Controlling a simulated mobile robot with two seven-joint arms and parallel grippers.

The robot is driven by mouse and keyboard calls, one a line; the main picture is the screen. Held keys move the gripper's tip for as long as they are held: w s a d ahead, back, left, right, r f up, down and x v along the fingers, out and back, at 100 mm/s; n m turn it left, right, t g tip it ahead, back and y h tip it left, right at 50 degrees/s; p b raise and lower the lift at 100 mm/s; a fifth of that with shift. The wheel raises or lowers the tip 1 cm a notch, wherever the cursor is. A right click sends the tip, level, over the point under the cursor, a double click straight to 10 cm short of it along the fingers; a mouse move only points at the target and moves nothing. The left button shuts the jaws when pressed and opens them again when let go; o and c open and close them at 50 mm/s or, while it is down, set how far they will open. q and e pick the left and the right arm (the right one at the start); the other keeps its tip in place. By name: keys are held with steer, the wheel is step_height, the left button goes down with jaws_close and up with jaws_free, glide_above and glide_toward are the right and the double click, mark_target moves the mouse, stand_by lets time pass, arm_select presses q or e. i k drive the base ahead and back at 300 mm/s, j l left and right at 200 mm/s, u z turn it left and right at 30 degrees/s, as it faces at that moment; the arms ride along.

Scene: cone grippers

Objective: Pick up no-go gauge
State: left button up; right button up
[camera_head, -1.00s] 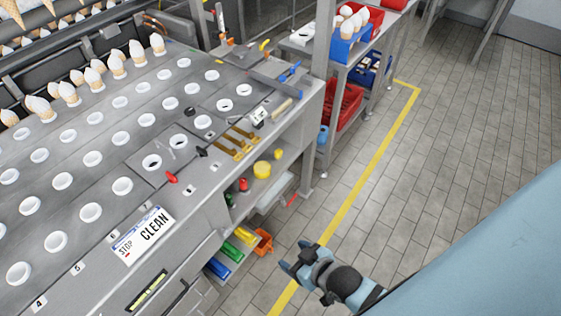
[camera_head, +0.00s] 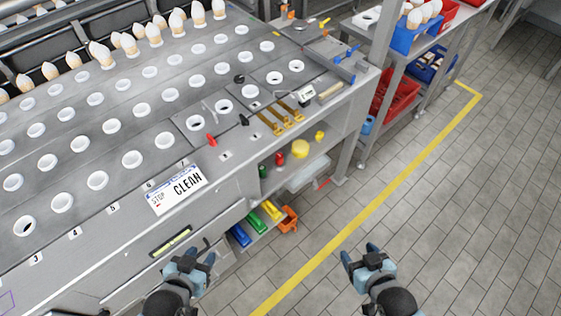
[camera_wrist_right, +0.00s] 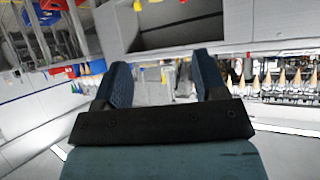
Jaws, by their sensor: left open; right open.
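No label marks the no-go gauge, so I cannot tell for certain which item it is. A small red piece (camera_head: 279,159) stands beside a dark green piece (camera_head: 263,171) on the shelf under the counter. A red-handled piece (camera_head: 211,140) and a black-ended piece (camera_head: 243,120) sit on the machine's deck. My left gripper (camera_head: 192,256) is open and empty in front of the cabinet, near the lower edge of the head view. My right gripper (camera_head: 361,257) is open and empty over the floor, right of the shelves. Its spread fingers show in the right wrist view (camera_wrist_right: 163,82).
The steel deck (camera_head: 130,185) has many white ring holders and a CLEAN sign (camera_head: 177,187). Brass bars (camera_head: 280,118) lie near its right end. A yellow piece (camera_head: 300,149) is on the shelf; coloured bins (camera_head: 257,222) are below. The tiled floor (camera_head: 430,210) is clear.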

mark_target(279, 164)
steer(key=i+l+u, duration=0.1)
steer(key=u, duration=0.35)
steer(key=i+l+u, duration=0.1)
steer(key=l+u, duration=0.2)
steer(key=u, duration=0.15)
steer(key=i+l+u, duration=0.2)
steer(key=l, duration=0.3)
steer(key=l+u, duration=0.25)
steer(key=l, duration=1.95)
steer(key=i+u, duration=0.05)
steer(key=i, duration=0.05)
